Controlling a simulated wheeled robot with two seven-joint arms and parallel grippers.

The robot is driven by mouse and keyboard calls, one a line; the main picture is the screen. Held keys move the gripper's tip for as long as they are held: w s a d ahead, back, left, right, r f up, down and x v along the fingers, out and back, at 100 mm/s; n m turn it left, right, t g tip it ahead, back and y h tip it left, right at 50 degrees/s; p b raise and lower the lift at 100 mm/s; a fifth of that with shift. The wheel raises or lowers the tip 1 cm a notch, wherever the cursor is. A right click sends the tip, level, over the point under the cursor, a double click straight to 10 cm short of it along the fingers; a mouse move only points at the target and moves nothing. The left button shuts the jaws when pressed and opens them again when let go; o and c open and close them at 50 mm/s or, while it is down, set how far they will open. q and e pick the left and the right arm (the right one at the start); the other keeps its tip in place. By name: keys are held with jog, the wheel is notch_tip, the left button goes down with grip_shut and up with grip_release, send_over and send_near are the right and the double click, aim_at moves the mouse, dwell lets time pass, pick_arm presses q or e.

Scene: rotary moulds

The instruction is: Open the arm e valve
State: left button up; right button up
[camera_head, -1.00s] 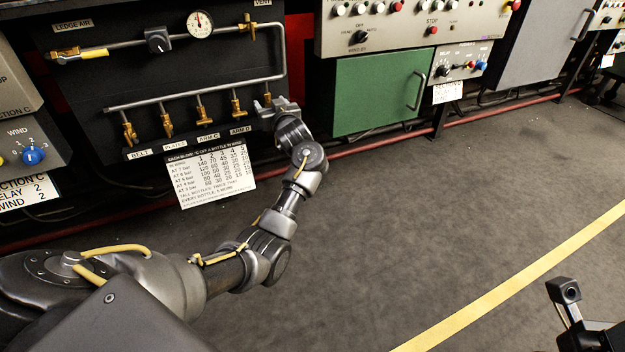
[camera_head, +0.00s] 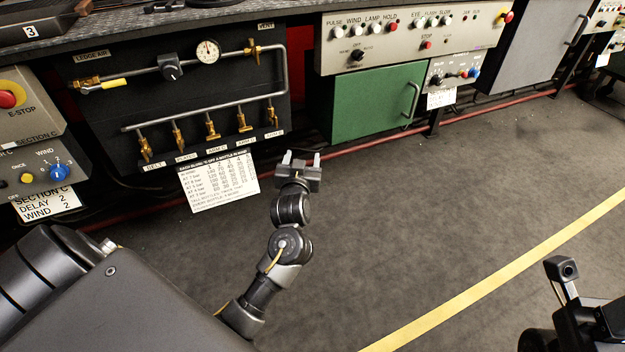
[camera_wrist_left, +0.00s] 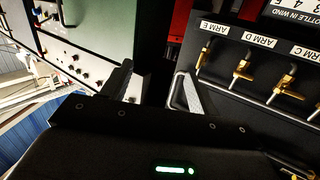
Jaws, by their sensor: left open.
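The arm E valve (camera_head: 272,112) is the rightmost of the small brass valves along the lower pipe of the black ledge air panel. It also shows in the left wrist view (camera_wrist_left: 204,58), by the ARM E label at top right. I cannot tell its lever setting for sure. My left gripper (camera_head: 302,158) is open and empty, below and to the right of this valve and clear of it. Its two separated fingers (camera_wrist_left: 150,88) also show in the left wrist view, with nothing between them.
The arm D valve (camera_head: 243,120) stands close to the left of the arm E valve. A printed card (camera_head: 218,180) hangs below the panel. A green cabinet door (camera_head: 375,103) is to the right, and a red pipe (camera_head: 470,114) runs low along the machine. The floor is clear.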

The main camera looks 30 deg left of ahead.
pick_arm(q)
jog(key=s+d+m+h+p, duration=0.3)
jog(key=s+d+m+h, duration=0.1)
jog(key=s+d, duration=0.3)
jog(key=shift+s+d+f+h, duration=0.3)
jog(key=shift+d+f+h, duration=0.05)
jog(key=shift+h, duration=0.45)
